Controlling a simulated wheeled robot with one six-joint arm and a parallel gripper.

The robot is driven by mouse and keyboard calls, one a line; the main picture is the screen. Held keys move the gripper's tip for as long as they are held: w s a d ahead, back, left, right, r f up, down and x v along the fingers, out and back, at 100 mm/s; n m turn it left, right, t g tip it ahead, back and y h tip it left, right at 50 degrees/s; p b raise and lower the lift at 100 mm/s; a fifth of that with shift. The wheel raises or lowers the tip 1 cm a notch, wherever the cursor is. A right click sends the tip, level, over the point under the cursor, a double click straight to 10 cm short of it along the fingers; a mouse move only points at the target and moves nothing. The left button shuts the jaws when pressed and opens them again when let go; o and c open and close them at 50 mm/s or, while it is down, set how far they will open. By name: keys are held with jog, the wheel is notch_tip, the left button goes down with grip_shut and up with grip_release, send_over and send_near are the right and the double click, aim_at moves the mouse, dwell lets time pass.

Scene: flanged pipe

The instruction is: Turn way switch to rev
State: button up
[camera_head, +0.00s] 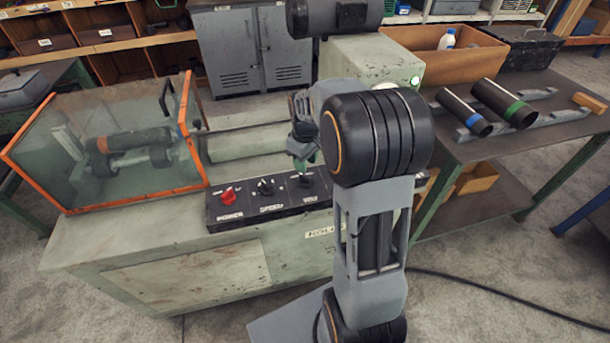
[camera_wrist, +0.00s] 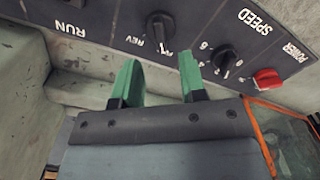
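The way switch (camera_wrist: 160,28) is a black rotary knob on the dark control panel (camera_head: 270,208). In the wrist view the panel is upside down, and a REV label stands to the left of the knob. A second label below it is partly hidden. In the head view the way switch (camera_head: 305,180) is the rightmost visible knob, just below my gripper (camera_head: 303,150). In the wrist view my gripper (camera_wrist: 160,62) is open and empty. Its two green fingers are spread apart, with the knob beyond the gap between their tips.
The black speed knob (camera_head: 265,187) and red power knob (camera_head: 228,196) sit left of the way switch on the panel. An orange-framed clear guard (camera_head: 105,150) stands to the left. Pipes (camera_head: 505,103) lie on a right-hand table. My arm hides the panel's right end.

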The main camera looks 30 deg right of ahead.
aim_at(305, 176)
jog(key=shift+f, duration=2.9)
grip_shut()
